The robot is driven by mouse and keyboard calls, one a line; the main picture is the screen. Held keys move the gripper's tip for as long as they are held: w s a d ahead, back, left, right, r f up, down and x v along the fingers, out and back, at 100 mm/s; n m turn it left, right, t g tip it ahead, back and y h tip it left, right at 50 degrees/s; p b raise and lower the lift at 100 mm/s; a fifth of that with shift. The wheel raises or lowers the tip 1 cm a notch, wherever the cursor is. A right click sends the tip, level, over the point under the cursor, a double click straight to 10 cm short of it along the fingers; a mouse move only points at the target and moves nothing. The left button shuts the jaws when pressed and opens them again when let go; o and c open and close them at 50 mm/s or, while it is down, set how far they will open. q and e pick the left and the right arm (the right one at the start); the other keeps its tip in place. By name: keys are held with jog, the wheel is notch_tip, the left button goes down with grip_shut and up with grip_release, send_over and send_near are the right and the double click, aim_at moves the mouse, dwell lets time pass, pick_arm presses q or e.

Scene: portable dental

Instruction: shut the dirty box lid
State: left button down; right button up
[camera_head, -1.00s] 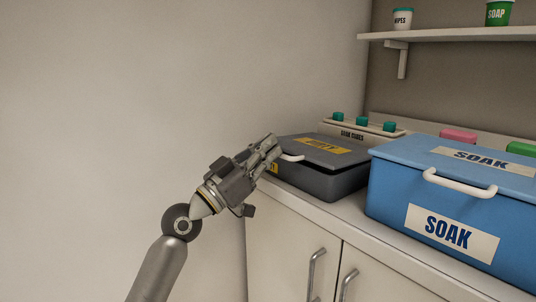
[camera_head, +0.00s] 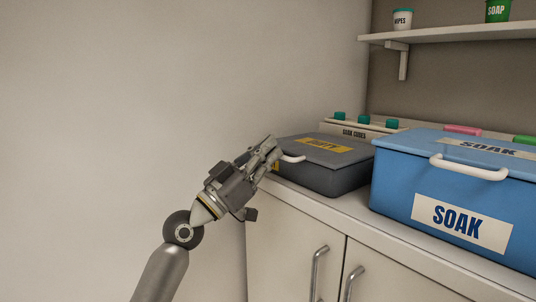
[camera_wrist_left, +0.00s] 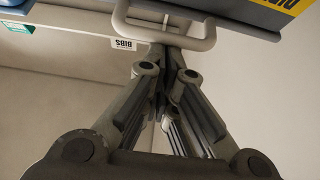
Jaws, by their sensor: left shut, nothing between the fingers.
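The dirty box (camera_head: 340,182) is dark grey and stands on the counter, left of the blue soak box. Its lid (camera_head: 348,155) has a yellow DIRTY label and a white front handle (camera_head: 293,158). The lid lies down on the box, with no clear gap along the visible rim. My left gripper (camera_head: 272,148) is shut and empty at the box's front left, beside the handle, and hides that corner. In the left wrist view the fingertips (camera_wrist_left: 168,52) are at the handle bar (camera_wrist_left: 140,32); contact cannot be told. My right gripper is out of view.
The blue soak box (camera_head: 400,185), with a white handle, stands close on the right. A shelf (camera_head: 450,35) hangs above. Bare wall and free space lie left.

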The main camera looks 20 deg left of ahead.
pick_arm(q)
jog(key=shift+f, duration=0.1)
jog(key=shift+f, duration=0.1)
dwell(0.5)
jog(key=v, duration=1.2)
